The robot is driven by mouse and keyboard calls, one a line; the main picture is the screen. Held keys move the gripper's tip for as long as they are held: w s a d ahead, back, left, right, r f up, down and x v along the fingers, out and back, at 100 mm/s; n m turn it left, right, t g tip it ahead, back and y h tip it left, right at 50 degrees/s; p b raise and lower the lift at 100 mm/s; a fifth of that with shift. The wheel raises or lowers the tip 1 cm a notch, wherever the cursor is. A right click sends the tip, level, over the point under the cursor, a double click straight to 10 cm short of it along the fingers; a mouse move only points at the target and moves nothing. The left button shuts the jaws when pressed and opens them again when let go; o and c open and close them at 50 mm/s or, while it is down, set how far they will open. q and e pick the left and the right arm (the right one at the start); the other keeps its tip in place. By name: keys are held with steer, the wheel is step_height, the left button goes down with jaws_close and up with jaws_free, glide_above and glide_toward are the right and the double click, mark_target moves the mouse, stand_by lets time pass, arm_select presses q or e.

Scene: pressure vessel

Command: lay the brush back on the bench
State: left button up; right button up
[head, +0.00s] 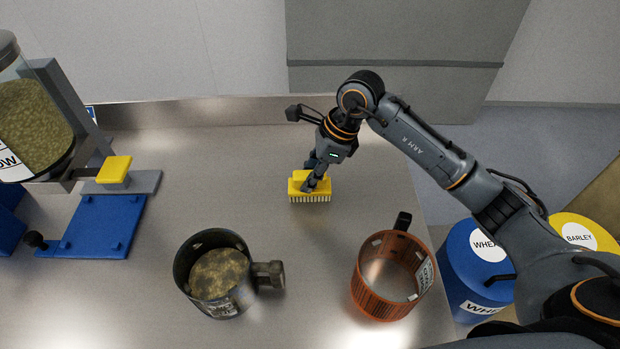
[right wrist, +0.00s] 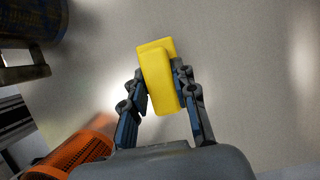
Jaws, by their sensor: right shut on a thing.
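The yellow brush (head: 309,187) with pale bristles is at the middle of the bench (head: 250,155) in the head view, bristles facing down. My right gripper (head: 316,176) is shut on the brush's yellow handle from above. In the right wrist view, the brush (right wrist: 158,77) sits between the two fingers of my right gripper (right wrist: 160,90). The bristles are at or just above the bench surface; I cannot tell whether they touch it. My left gripper is not in view.
A dark pot (head: 182,268) with grainy contents and an orange perforated pot (head: 374,300) stand in front. A blue stand (head: 105,225) with a yellow block and a grain hopper (head: 35,125) are at left. Blue (head: 465,275) and yellow (head: 570,222) bins stand off the right edge.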

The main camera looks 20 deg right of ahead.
step_height(320, 180, down, 2)
steer(key=shift+s+p, duration=0.1)
steer(key=shift+p, duration=0.35)
steer(key=shift+f, duration=0.2)
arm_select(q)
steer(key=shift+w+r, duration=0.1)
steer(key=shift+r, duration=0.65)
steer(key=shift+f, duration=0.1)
arm_select(e)
steer(key=shift+f, duration=0.1)
steer(key=shift+f+b, duration=0.15)
steer(key=shift+b, duration=0.2)
steer(key=o, duration=1)
